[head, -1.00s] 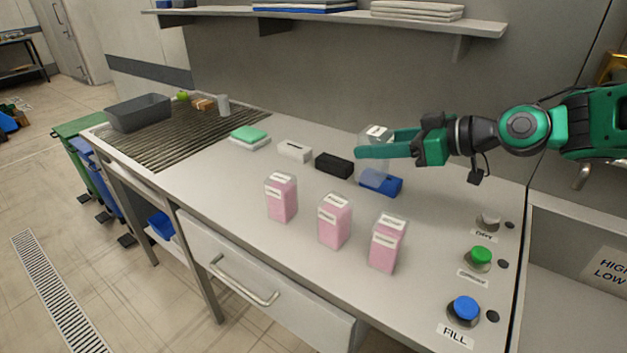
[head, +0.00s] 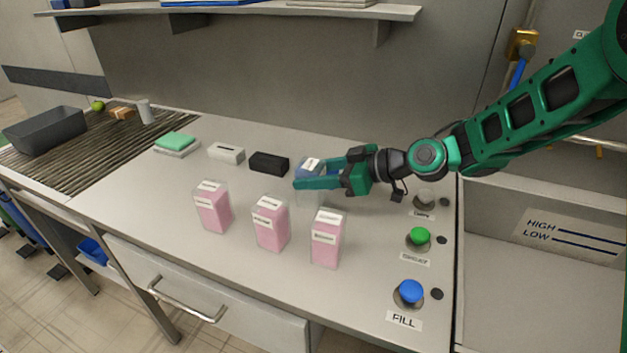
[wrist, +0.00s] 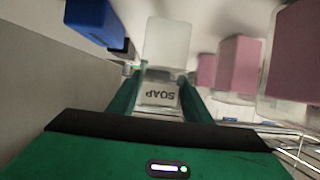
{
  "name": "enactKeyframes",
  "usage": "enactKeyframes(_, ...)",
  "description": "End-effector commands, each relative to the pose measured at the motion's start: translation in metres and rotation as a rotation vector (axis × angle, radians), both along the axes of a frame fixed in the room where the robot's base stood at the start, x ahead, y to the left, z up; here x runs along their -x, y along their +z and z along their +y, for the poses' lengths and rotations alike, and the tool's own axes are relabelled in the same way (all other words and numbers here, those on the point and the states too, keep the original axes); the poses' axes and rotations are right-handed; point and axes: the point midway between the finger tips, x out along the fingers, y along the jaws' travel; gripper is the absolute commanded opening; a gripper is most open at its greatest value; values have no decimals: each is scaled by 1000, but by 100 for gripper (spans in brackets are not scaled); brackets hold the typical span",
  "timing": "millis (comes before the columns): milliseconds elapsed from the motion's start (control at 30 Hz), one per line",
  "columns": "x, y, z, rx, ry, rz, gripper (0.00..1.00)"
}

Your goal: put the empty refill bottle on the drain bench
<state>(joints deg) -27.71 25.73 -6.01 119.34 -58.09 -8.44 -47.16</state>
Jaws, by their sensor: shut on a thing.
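The empty refill bottle (head: 311,198) is clear, with a white label; in the wrist view the bottle (wrist: 168,45) shows its label reading SOAP upside down. My gripper (head: 320,182) is shut on it, one green finger on each side. The bottle is upright in front of the blue block; I cannot tell whether its base touches the counter. The drain bench (head: 75,163) is the dark ribbed area at the far left, well away from my gripper.
Pink-filled bottles (head: 212,211), (head: 270,228), (head: 326,245) stand in front. Black (head: 269,163), white (head: 226,153) and blue (wrist: 95,20) blocks line the back. Green and white cloths (head: 176,143) lie beside the ribs. A grey tub (head: 45,132) and small items occupy the drain bench's back.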

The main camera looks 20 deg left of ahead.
Motion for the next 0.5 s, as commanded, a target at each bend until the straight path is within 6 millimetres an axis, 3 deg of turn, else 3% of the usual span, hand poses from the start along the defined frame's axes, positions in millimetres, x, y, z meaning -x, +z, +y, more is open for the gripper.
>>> enactKeyframes(100, 0, -14, 0, 1, -2, 2, 23)
enactKeyframes(300, 0, -15, -1, 1, -1, 0, 23)
enactKeyframes(333, 0, -15, -1, 1, -1, 1, 52)
enactKeyframes(367, 0, -15, -1, 1, -1, 1, 59)
enactKeyframes(400, 0, -15, 0, 1, -1, 1, 64)
enactKeyframes(500, 0, -15, 0, 1, -1, 1, 64)
